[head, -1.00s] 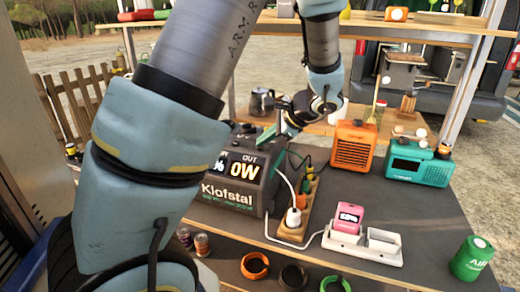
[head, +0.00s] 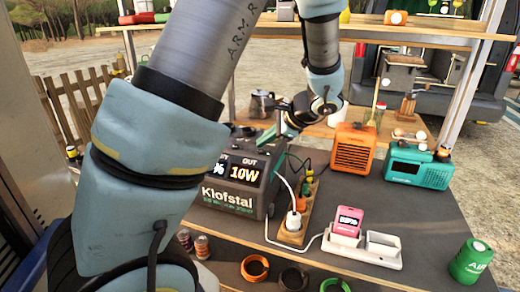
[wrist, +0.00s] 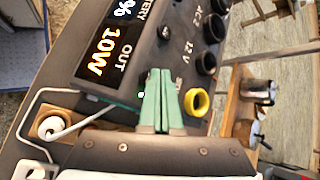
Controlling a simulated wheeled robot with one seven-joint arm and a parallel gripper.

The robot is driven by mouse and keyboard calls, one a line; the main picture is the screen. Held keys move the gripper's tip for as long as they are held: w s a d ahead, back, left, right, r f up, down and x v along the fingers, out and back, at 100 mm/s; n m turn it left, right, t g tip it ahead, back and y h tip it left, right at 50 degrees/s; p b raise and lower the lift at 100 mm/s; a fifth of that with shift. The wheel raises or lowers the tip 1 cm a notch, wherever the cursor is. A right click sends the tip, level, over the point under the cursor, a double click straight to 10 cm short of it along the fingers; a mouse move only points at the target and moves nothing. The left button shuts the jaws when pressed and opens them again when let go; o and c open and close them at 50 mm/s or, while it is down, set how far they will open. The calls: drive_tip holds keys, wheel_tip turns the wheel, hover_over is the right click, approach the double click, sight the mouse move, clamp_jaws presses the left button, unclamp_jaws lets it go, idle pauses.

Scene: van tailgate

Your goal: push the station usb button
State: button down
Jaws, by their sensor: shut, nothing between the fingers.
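The power station labelled Klofstal (head: 228,195) stands on the dark table, left of centre in the head view. Its display reads OUT 10W, and it also shows in the wrist view (wrist: 104,50). My gripper (wrist: 160,76) is shut and empty, with its green fingertips at the station's front panel. The USB button itself is hidden behind the fingertips; I cannot tell whether they touch it. A small green light (wrist: 141,95) glows on the panel beside them.
A yellow-ringed socket (wrist: 197,102) and several black sockets (wrist: 206,64) lie close to my fingers. A power strip (head: 295,228) with a white plug and a pink device in a white charger (head: 382,250) stand to the right. Behind are an orange heater (head: 352,148) and a teal radio (head: 417,166).

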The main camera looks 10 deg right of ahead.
sight(262, 152)
drive_tip(key=shift+r, duration=0.15)
wheel_tip(262, 152, up, 6)
drive_tip(key=p, duration=0.4)
drive_tip(key=shift+p, duration=0.3)
drive_tip(key=shift+a, duration=0.25)
drive_tip(key=s+a+f+n+g+h, duration=0.3)
drive_tip(key=s+a+n+g+h, duration=0.2)
drive_tip(key=s+a+n, duration=0.8)
drive_tip(key=a+n+h, duration=0.1)
drive_tip(key=a+n, duration=0.3)
drive_tip(key=shift+s, duration=0.15)
